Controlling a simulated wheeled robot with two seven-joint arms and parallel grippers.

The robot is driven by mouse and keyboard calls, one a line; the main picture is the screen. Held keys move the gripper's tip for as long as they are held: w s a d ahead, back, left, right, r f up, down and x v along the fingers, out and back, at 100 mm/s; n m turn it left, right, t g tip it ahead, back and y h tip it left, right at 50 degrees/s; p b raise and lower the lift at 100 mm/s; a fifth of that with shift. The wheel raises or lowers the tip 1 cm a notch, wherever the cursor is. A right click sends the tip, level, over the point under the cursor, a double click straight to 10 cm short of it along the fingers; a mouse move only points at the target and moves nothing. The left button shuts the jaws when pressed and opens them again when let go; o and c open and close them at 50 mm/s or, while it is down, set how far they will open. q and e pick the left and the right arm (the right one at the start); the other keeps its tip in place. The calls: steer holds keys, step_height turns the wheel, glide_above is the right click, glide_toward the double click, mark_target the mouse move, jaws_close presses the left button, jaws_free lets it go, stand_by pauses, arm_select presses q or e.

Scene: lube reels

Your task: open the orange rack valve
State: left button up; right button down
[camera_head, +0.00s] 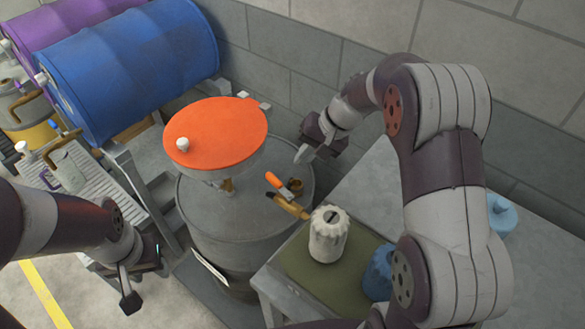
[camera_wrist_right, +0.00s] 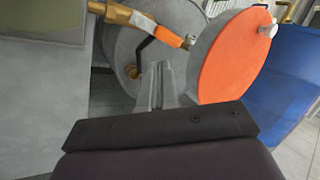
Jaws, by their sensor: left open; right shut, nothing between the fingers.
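A small orange-handled piece (camera_head: 274,180) with a brass body (camera_head: 290,208) lies on top of the grey drum (camera_head: 225,225). I cannot tell if this is the orange rack valve. The orange part also shows in the right wrist view (camera_wrist_right: 168,37), with brass and a black curved piece beside it. My right gripper (camera_head: 304,153) is shut and empty, above the drum's far right edge, apart from the orange part. Its fingers (camera_wrist_right: 157,85) show in the wrist view. My left gripper (camera_head: 143,275) is open and empty at the lower left, beside the rack.
An orange reel disc (camera_head: 215,132) with a white knob stands over the drum. Blue (camera_head: 135,68) and purple (camera_head: 70,20) drums lie on a rack at left. A white ribbed container (camera_head: 328,236) and a blue one (camera_head: 378,273) stand on the table at right. A block wall is behind.

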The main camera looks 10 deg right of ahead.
steer(key=p+v, duration=0.1)
steer(key=v, duration=0.4)
steer(key=shift+s+r, duration=0.1)
